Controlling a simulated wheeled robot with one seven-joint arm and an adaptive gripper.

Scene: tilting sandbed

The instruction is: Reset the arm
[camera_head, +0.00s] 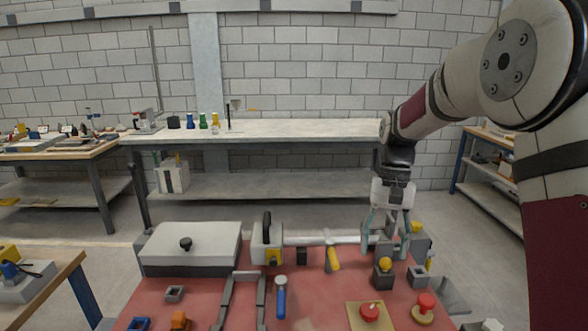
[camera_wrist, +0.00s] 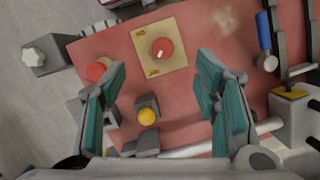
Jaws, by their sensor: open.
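My arm comes in from the right edge in the head view and bends down to my gripper (camera_head: 386,247), which points downward over the right part of the red table (camera_head: 200,310). In the wrist view the teal-padded fingers of my gripper (camera_wrist: 165,98) are wide apart with nothing held between them. Below and between them, a yellow ball (camera_wrist: 148,117) sits on a dark grey block; this ball also shows in the head view (camera_head: 385,264). A red dial on a tan plate (camera_wrist: 162,49) lies beyond the fingertips. A red button (camera_wrist: 97,70) is partly hidden behind the left finger.
A grey lidded box (camera_head: 190,243) stands at the table's back left. A blue-handled tool (camera_head: 281,300) lies near the middle. A light horizontal bar (camera_head: 320,238) runs behind the gripper. A long workbench (camera_head: 300,130) stands by the wall. Space above the table's left and middle is free.

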